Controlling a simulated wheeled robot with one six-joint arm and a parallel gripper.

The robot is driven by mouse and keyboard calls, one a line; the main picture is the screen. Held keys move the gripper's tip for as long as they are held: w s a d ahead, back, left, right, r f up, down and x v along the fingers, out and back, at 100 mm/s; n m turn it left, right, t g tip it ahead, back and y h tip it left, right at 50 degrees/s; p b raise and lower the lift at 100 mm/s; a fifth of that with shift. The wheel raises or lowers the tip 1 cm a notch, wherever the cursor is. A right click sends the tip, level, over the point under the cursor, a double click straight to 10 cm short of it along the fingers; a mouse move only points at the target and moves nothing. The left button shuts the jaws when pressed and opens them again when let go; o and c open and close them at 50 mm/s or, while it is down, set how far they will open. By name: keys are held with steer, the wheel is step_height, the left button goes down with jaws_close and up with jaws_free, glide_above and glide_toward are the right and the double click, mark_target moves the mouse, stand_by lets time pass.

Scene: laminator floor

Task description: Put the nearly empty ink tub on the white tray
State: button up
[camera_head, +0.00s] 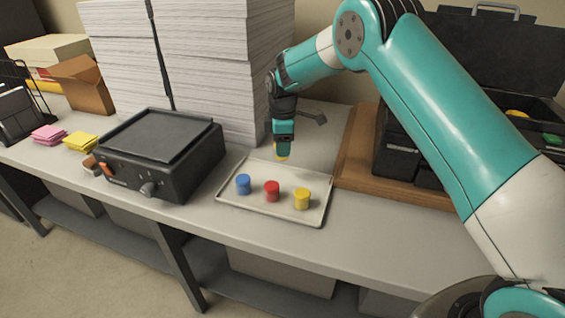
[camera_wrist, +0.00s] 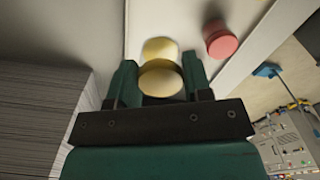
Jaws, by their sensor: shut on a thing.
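The white tray (camera_head: 235,205) lies on the bench and holds a blue tub (camera_head: 243,184), a red tub (camera_head: 272,191) and a yellow tub (camera_head: 302,199) in a row. My gripper (camera_head: 282,152) is shut on another small yellow tub, which shows just below the fingers over the tray's back part. In the wrist view this held yellow tub (camera_wrist: 161,82) sits between the two fingers. Beyond it are a yellow tub (camera_wrist: 159,47) and the red tub (camera_wrist: 221,40) on the tray. How full any tub is cannot be told.
A black laminator-like machine (camera_head: 160,150) stands left of the tray. Tall paper stacks (camera_head: 205,70) rise behind it. A wooden board (camera_head: 358,150) with black equipment is at the right. The tray's back part looks clear.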

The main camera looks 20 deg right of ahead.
step_height(320, 180, down, 8)
steer(key=shift+r+p, duration=0.2)
steer(key=shift+p, duration=0.65)
steer(key=shift+f, duration=0.2)
steer(key=o, duration=0.9)
steer(key=shift+r, duration=0.1)
steer(key=shift+o, duration=0.2)
steer(key=shift+r, duration=0.1)
